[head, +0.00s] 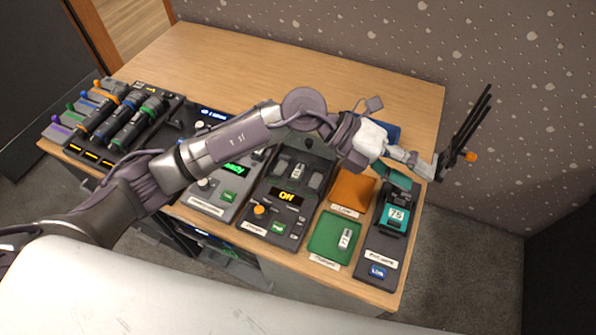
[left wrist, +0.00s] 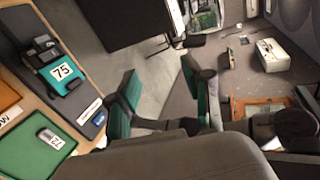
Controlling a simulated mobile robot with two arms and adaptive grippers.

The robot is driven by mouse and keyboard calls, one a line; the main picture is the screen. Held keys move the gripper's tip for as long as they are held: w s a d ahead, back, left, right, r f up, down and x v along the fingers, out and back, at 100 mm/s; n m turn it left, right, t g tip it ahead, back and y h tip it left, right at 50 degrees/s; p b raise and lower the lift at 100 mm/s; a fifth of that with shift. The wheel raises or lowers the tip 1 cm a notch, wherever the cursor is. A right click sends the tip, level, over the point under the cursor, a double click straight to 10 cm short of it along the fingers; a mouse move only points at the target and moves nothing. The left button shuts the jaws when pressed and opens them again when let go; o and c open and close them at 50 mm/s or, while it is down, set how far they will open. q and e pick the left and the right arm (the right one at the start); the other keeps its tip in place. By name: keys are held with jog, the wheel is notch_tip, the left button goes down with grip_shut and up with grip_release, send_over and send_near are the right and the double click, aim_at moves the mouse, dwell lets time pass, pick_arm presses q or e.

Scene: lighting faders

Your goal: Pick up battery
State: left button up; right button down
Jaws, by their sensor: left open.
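A small pale numbered block that looks like a battery (head: 346,240) lies in the green tray (head: 322,250). In the left wrist view the battery (left wrist: 48,138) shows at the lower left. A similar small block (head: 298,170) sits in the dark charger-like console. The teal and black device marked 75 (head: 396,215) stands right of the trays; it also shows in the left wrist view (left wrist: 62,72). My left gripper (head: 412,172) is open and empty above the desk's right end. In the left wrist view its teal-padded fingers (left wrist: 160,85) are spread over the floor. My right gripper is out of view.
An orange tray (head: 353,190) lies behind the green one. Several handheld devices stand in racks at the left (head: 125,115). The wooden desk (head: 270,60) is clear at the back.

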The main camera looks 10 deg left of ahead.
pick_arm(q)
jog(key=w+a+f+t+y, duration=0.1)
jog(key=w+a+f+y, duration=0.4)
jog(key=a+f+y, duration=0.3)
jog(key=n+t+y, duration=0.1)
jog(key=y, duration=0.4)
send_over(298, 171)
notch_tip(298, 171, down, 7)
jog(key=shift+s+d+f+p, duration=0.15)
jog(key=shift+p, duration=0.55)
jog(key=shift+w+f+p, duration=0.2)
jog(key=shift+f+p, duration=0.55)
jog(key=shift+f, duration=1.95)
jog(key=shift+a, duration=0.2)
grip_shut()
